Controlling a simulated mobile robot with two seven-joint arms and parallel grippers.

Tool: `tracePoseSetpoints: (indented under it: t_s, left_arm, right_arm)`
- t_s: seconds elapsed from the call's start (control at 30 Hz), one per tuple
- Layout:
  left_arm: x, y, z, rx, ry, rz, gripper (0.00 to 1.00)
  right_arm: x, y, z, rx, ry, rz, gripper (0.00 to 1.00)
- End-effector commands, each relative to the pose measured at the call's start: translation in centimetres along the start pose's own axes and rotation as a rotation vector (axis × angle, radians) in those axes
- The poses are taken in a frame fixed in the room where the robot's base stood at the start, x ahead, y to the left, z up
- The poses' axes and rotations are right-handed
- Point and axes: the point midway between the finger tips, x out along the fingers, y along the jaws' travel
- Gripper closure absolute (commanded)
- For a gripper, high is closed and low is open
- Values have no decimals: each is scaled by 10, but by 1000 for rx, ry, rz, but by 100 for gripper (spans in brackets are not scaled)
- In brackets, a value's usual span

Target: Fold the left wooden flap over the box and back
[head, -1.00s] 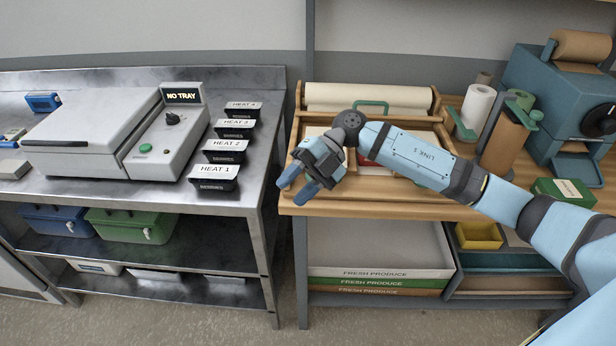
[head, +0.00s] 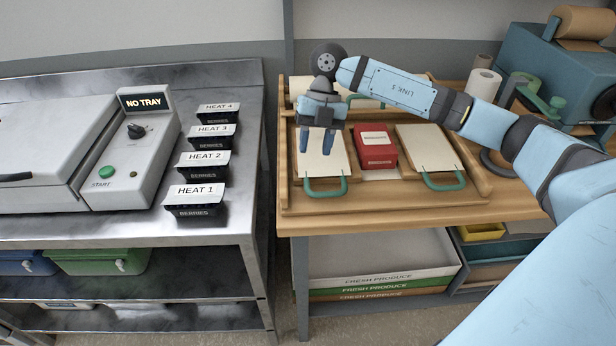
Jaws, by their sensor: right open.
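The left flap (head: 338,165) is a pale board with a green handle (head: 326,189) at its front edge. It lies flat on the wooden folding station (head: 400,202), left of the red box (head: 375,148), which has a white label. The right flap (head: 428,152), with its own green handle (head: 443,182), lies flat right of the box. My right gripper (head: 317,141) is open and empty, fingers pointing down over the left flap, behind its handle. I cannot tell whether the fingertips touch the board. My left gripper is not in view.
A white paper roll (head: 484,84) and a teal machine (head: 560,75) stand at the right. A metal table (head: 245,150) at the left holds a grey sealer (head: 145,150) and several black trays. Open boxes (head: 365,253) sit on the shelf below.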

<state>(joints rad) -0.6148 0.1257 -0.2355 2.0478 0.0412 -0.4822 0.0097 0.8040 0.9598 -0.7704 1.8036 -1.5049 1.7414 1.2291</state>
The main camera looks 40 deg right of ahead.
Motion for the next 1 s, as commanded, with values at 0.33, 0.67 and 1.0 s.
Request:
tracePoseSetpoints:
  t_s: [0.33, 0.67, 1.0]
  left_arm:
    - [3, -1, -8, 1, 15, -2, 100]
    - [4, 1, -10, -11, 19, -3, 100]
    - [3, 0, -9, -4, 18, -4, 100]
  right_arm:
    - [66, 0, 0, 0, 3, 0, 60]
    - [81, 0, 0, -1, 0, 2, 60]
    - [81, 0, 0, -1, 0, 1, 100]
